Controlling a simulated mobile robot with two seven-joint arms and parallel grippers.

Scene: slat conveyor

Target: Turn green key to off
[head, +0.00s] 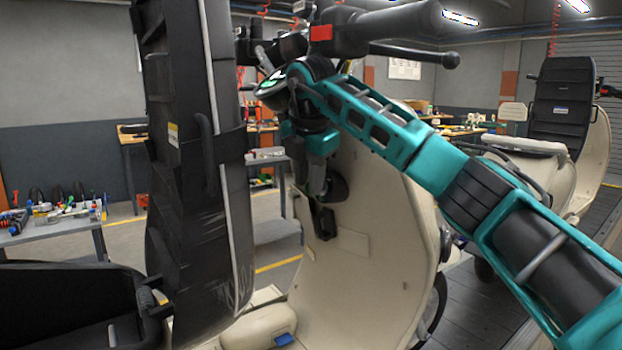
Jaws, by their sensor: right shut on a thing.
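The cream scooter (375,235) stands in front of me, with its inner leg shield facing me. My right gripper (318,188) reaches in from the right and points down at a dark round lock area (338,188) high on that shield. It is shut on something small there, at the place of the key. The green key itself is hidden by the fingers, so I cannot tell its angle. A small black piece (325,222) hangs just below the fingertips. My left gripper is not in view.
A tall black upright panel (185,180), like a raised seat, stands close to the left of my right gripper. The handlebar (400,30) lies above it. A tool table (50,232) is at far left. Another scooter (535,160) stands behind on the right.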

